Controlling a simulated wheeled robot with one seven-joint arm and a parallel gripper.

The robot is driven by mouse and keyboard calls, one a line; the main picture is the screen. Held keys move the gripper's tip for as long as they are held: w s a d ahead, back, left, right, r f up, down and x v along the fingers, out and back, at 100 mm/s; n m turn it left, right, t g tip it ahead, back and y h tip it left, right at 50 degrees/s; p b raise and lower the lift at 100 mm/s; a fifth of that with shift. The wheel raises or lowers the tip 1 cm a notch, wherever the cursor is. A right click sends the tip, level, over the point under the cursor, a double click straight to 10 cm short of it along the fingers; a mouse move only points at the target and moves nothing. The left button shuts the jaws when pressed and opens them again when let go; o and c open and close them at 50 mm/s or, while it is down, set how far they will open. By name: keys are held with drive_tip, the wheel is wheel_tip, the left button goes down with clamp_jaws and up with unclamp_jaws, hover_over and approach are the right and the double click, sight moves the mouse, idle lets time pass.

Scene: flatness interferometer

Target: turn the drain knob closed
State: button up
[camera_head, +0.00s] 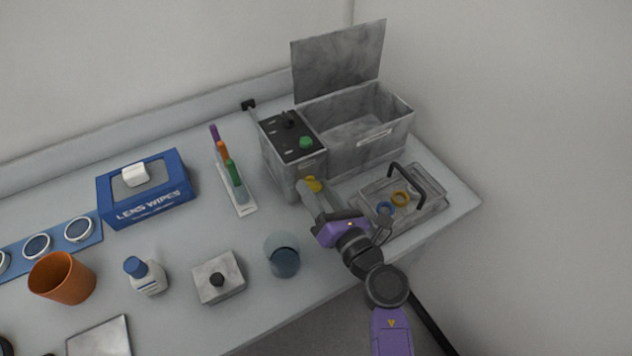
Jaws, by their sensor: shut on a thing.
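The knob's exact turn position is too small to tell. A green knob (306,143) and a black knob (288,121) sit on the unit's dark top panel.
An open metal tank (396,128) with its lid raised adjoins the unit. A wire basket (433,204) holding blue and yellow rings stands right of my gripper. A glass beaker (283,256) stands to the left, near a metal block (219,283). A pen rack (246,210) stands behind them.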

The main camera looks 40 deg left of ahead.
drive_tip(key=m+p, duration=0.4)
drive_tip(key=m, duration=0.2)
drive_tip(key=shift+w+r+m, duration=0.1)
drive_tip(key=shift+m, duration=0.2)
drive_tip(key=m+p, duration=0.1)
drive_tip(key=m, duration=0.1)
drive_tip(key=m+p, duration=0.1)
drive_tip(key=m, duration=0.2)
drive_tip(key=shift+d+f+p, duration=0.1)
drive_tip(key=shift+f+p, duration=0.1)
drive_tip(key=shift+p, duration=0.15)
drive_tip(key=shift+m, duration=0.3)
drive_tip(key=o, duration=1.4)
drive_tip(key=shift+f, duration=0.1)
drive_tip(key=shift+c, duration=0.2)
drive_tip(key=shift+p+v, duration=0.8)
drive_tip(key=shift+v, duration=3.1)
